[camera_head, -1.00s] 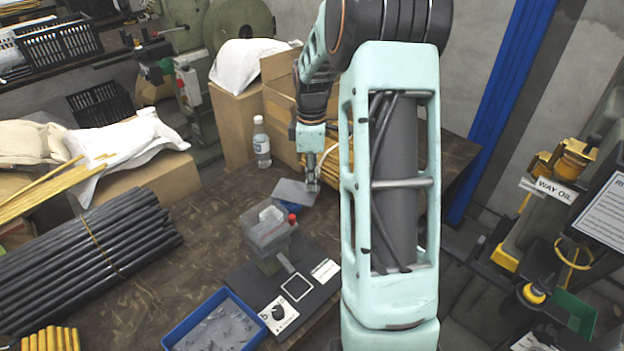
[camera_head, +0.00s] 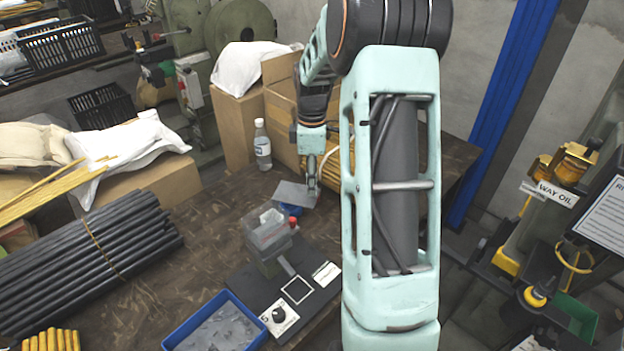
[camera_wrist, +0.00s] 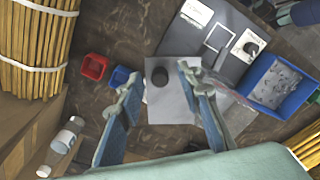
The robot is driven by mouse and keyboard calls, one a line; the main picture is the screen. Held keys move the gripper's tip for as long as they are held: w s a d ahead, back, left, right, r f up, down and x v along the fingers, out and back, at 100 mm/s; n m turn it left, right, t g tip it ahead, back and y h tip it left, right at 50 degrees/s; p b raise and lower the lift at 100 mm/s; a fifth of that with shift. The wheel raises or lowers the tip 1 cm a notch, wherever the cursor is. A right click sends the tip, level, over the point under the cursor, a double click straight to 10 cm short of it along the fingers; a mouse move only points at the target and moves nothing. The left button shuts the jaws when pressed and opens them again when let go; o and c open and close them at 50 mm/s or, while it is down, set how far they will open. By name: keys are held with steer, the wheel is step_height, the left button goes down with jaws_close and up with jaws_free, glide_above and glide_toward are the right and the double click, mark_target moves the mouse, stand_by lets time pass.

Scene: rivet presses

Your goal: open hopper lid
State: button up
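The hopper (camera_head: 267,232) is a clear box at the back of the dark press base. It shows only faintly in the wrist view (camera_wrist: 228,92). A flat grey plate (camera_head: 293,192), which looks like the lid, is behind the hopper, apart from it. In the wrist view the plate (camera_wrist: 180,125) has a dark round knob (camera_wrist: 160,77). My gripper (camera_head: 312,190) points down over the plate's right side. In the wrist view its two fingers (camera_wrist: 157,84) are spread, with the knob showing between them and a gap on each side. I cannot tell how high the plate sits.
A blue tray (camera_head: 174,343) of small parts stands front left of the press base (camera_head: 316,302). A small red box (camera_wrist: 95,67) and a blue box (camera_wrist: 121,77) sit near the plate. A bottle (camera_head: 262,148) and cardboard boxes (camera_head: 238,128) stand behind.

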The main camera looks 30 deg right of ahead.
steer(key=shift+r, duration=0.1)
step_height(320, 180, up, 12)
stand_by(0.4)
steer(key=shift+w, duration=0.1)
